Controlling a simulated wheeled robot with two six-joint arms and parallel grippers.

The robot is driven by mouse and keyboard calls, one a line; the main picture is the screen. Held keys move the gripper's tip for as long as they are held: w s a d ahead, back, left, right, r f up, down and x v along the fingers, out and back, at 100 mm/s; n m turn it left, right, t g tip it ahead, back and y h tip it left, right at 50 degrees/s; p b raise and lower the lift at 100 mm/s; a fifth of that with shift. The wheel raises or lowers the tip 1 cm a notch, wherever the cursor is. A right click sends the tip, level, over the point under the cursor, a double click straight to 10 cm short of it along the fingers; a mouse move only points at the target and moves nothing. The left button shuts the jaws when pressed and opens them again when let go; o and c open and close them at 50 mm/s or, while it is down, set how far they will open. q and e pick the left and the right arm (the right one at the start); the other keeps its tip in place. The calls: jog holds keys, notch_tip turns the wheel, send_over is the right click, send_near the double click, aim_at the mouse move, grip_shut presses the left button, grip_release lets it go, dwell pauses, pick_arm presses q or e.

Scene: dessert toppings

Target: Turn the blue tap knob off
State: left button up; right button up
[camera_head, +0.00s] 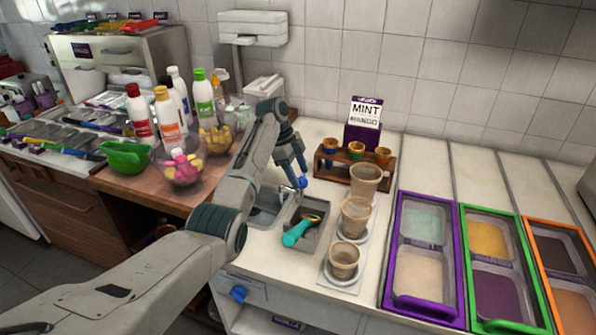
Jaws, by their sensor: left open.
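A small blue knob (302,183) shows at the fingertips of my left gripper (293,178), at the back edge of the sunken metal well in the counter. My left gripper points down, open, with the knob close to its right finger. I cannot tell whether they touch. A larger blue knob (238,293) sits on the counter's front panel, lower left, apart from the gripper. I cannot tell which knob is the tap's. My left arm hides part of the well. My right gripper is not in view.
A teal-handled scoop (300,231) lies in the well. Paper cups (355,215) stand in a row to its right, before a wooden cone rack (352,168). Purple-framed tubs (385,270) are further right. Bottles (140,113) and bowls crowd the left.

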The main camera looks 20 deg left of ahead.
pick_arm(q)
jog(key=shift+c, duration=0.4)
jog(key=c, duration=0.9)
jog(key=shift+s+r+n+p, duration=0.1)
jog(key=shift+r+n+p, duration=0.15)
jog(key=shift+p, duration=0.35)
jog(key=n+t+p, duration=0.1)
jog(key=n+p, duration=0.2)
jog(key=p, duration=0.1)
jog(key=n+t+y+p, duration=0.1)
jog(key=n+p, duration=0.3)
jog(key=n+t+y+p, duration=0.1)
jog(key=n+t+p, duration=0.1)
jog(key=n+p, duration=0.2)
jog(key=shift+s+d+r+p, duration=0.15)
jog(key=shift+s+d+p, duration=0.15)
jog(key=shift+s+p, duration=0.15)
jog(key=n+y+p, duration=0.1)
jog(key=n+p, duration=0.1)
jog(key=n, duration=0.1)
jog(key=shift+d+n+t+p, duration=0.1)
jog(key=shift+n+t+p, duration=0.15)
jog(key=shift+t+p, duration=0.05)
jog(key=shift+d+f+n+y+p, duration=0.1)
jog(key=shift+f+n+y+p, duration=0.1)
jog(key=shift+n+y+p, duration=0.9)
jog(key=shift+n+h, duration=0.3)
jog(key=shift+n, duration=0.2)
jog(key=o, duration=1)
jog(key=shift+f, duration=0.1)
